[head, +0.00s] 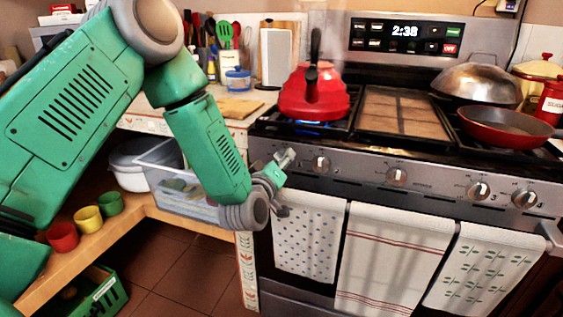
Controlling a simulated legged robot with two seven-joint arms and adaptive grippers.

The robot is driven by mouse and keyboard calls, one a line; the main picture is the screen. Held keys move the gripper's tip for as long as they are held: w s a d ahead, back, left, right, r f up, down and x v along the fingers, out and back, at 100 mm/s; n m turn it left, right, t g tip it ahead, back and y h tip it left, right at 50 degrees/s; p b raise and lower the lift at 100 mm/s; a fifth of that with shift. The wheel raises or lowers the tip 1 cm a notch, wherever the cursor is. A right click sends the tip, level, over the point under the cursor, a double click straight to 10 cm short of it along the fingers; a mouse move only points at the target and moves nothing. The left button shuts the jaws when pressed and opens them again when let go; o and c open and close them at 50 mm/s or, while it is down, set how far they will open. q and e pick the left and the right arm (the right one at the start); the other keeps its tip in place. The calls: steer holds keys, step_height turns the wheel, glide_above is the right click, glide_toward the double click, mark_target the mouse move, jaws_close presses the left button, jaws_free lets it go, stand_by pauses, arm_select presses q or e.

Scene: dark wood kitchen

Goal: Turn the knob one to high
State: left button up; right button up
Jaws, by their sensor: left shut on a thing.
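The stove's front panel (430,182) carries a row of silver knobs. My left gripper (281,165) reaches the left end of this panel and is shut on the leftmost knob, which it largely hides, so the knob's angle cannot be read. A second knob (320,164) stands just right of the gripper, apart from it. A third knob (397,176) is mid-panel, and more knobs are at the right. A blue flame (311,125) burns under the red kettle (318,92) on the left burner. My right gripper is not in view.
Towels (390,255) hang from the oven handle below the knobs. A red pan (507,127) and a metal dome lid (477,82) sit on the right of the stove. At the left, a wooden shelf (165,216) holds colored cups and a clear bin (175,185).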

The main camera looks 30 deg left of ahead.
arm_select(q)
steer(key=shift+f, duration=0.2)
steer(key=o, duration=1)
steer(key=shift+o, duration=0.7)
steer(key=shift+r, duration=0.1)
steer(key=v, duration=1.1)
steer(key=shift+s, duration=0.4)
steer(key=shift+d, duration=0.1)
